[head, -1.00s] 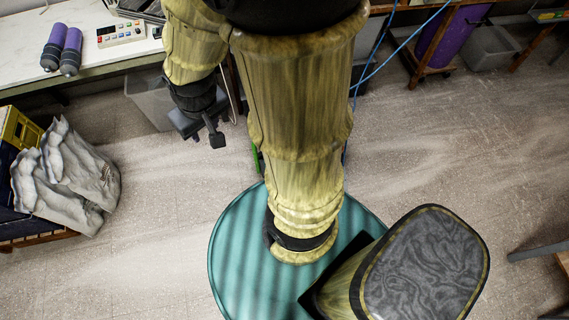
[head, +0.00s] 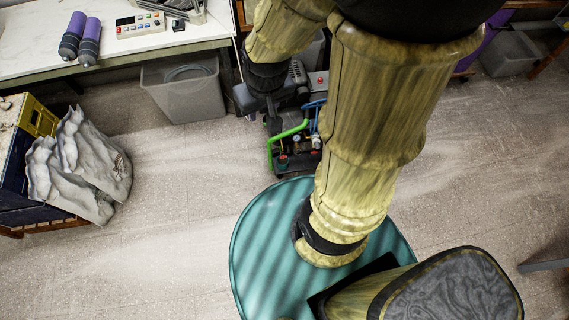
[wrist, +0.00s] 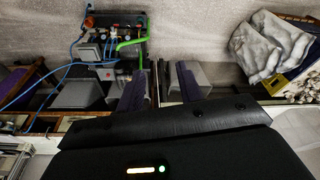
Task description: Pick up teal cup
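I see no teal cup in either view. My gripper (head: 272,112) hangs in the head view beside the workbench, in front of a small compressor, with nothing visible in it. In the wrist view my gripper (wrist: 161,85) shows two dark fingers standing apart with an empty gap between them. My arm hides part of the floor and the bench's right end.
A white-topped workbench (head: 40,42) holds two purple bottles (head: 80,38) and a control box (head: 140,24). A grey bin (head: 185,95) and the compressor (head: 293,140) stand on the floor. Grey rock-like forms (head: 85,170) are at left. Open floor lies between.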

